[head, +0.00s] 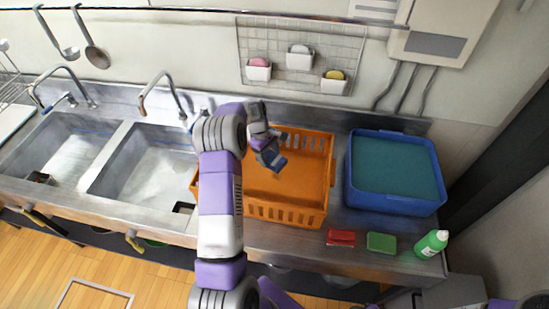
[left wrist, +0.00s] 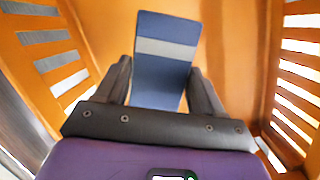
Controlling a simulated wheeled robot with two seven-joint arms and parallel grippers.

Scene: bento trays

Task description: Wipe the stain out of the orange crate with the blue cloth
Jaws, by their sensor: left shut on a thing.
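The orange crate (head: 285,213) stands on the steel counter, open at the top, with slotted walls. Its walls also show on both sides in the left wrist view (left wrist: 290,75). My left gripper (head: 266,146) reaches down into the crate and is shut on the blue cloth (head: 271,160). In the left wrist view the cloth (left wrist: 167,70) is a flat blue piece with a grey band, sticking out between the two dark fingers. I cannot make out the stain clearly; my arm hides the left part of the crate. My right gripper is not in view.
A blue tub (head: 397,203) stands right of the crate. A red block (head: 341,238), a green sponge (head: 381,243) and a green bottle (head: 432,244) are near the counter's front edge. Two sinks (head: 147,165) lie to the left. A wire rack (head: 300,45) hangs behind.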

